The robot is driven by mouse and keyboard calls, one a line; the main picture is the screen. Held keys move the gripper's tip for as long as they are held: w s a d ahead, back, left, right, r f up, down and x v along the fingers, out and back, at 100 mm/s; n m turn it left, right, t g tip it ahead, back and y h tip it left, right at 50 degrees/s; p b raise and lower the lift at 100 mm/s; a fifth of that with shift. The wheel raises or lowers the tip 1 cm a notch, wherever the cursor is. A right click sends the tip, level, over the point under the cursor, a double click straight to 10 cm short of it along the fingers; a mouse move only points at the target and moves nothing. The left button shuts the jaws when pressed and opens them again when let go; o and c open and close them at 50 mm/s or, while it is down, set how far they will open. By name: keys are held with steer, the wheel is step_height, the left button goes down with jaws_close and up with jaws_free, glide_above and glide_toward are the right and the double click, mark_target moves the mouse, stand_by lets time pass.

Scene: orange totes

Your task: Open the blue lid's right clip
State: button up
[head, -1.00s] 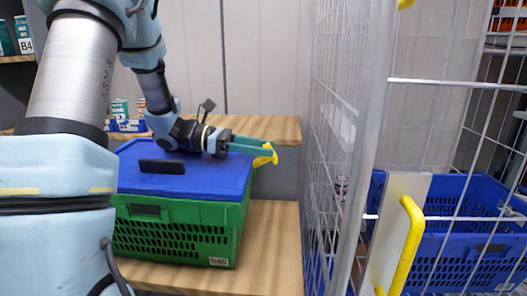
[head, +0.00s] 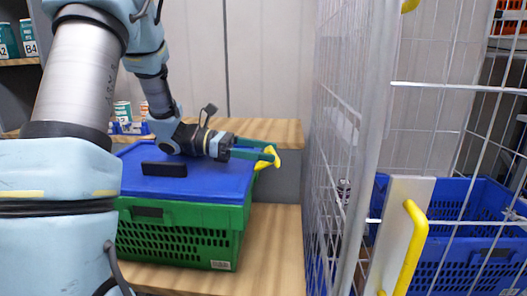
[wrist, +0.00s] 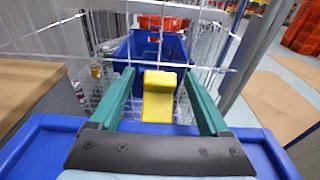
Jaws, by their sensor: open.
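The blue lid (head: 215,183) lies on a green crate (head: 230,235) on a wooden shelf. The yellow right clip (head: 266,162) sticks outward beyond the lid's right edge. In the wrist view the clip (wrist: 157,106) shows as a yellow piece with a broader far end. My gripper (head: 276,153) reaches over the lid from the left, pointing right. Its green fingers are open, one on each side of the clip, with visible gaps in the wrist view (wrist: 158,74).
A wire cage (head: 345,150) stands just right of the shelf, with a yellow handle (head: 414,245) and a blue crate (head: 460,225) inside. A black handle-like piece (head: 164,169) is on the lid. Bare shelf (head: 275,245) lies right of the green crate.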

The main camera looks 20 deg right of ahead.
steer(key=b+v, duration=0.1)
steer(key=v, duration=1)
steer(key=shift+b, duration=0.3)
